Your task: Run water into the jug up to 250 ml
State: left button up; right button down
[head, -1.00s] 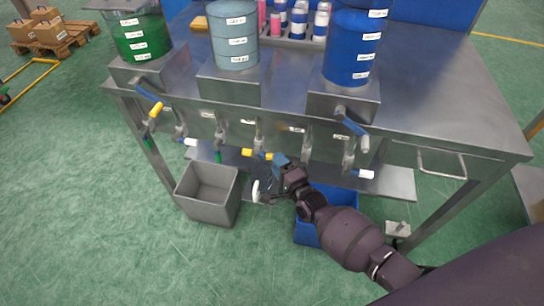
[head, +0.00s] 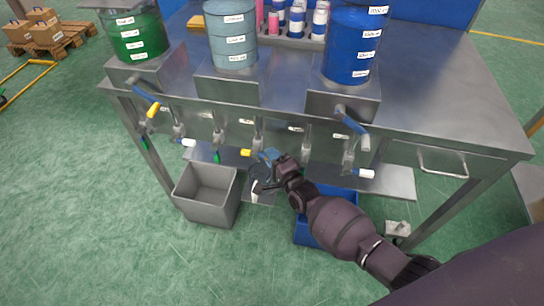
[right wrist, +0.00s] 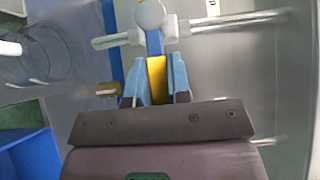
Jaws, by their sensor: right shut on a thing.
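My right gripper (head: 270,156) is at the middle tap (head: 258,138) under the table front. In the right wrist view its blue fingers (right wrist: 164,85) are shut on a yellow tap lever (right wrist: 157,75) with a blue stem. A clear jug (head: 263,177) stands low beneath this tap, partly hidden by my gripper and wrist. The jug also shows blurred at the left of the right wrist view (right wrist: 50,45). No water stream or level in the jug can be made out. My left gripper is not in view.
A grey bin (head: 207,192) stands left of the jug, and a blue bin (head: 312,232) lies behind my right arm. Green (head: 137,35), grey-blue (head: 233,38) and dark blue (head: 352,45) drums stand on the steel table (head: 440,100). Other taps line its front.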

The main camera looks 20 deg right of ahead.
jog(key=shift+s+f+m+b, duration=0.15)
jog(key=shift+f+m+b, duration=0.15)
jog(key=shift+f+b, duration=0.5)
jog(key=m+t+b, duration=0.1)
jog(key=b, duration=0.1)
jog(key=m+t+b, duration=0.1)
jog(key=b, duration=0.1)
jog(key=m+t+b, duration=0.1)
jog(key=b, duration=0.1)
jog(key=shift+w+a+f+m+t, duration=0.2)
jog(key=shift+w+f+m+t, duration=0.1)
jog(key=shift+f, duration=0.05)
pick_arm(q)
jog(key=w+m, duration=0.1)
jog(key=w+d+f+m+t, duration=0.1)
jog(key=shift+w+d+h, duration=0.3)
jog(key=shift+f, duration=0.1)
pick_arm(e)
jog(key=c, duration=1.1)
grip_release()
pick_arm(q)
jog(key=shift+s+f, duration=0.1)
pick_arm(e)
jog(key=shift+o, duration=0.2)
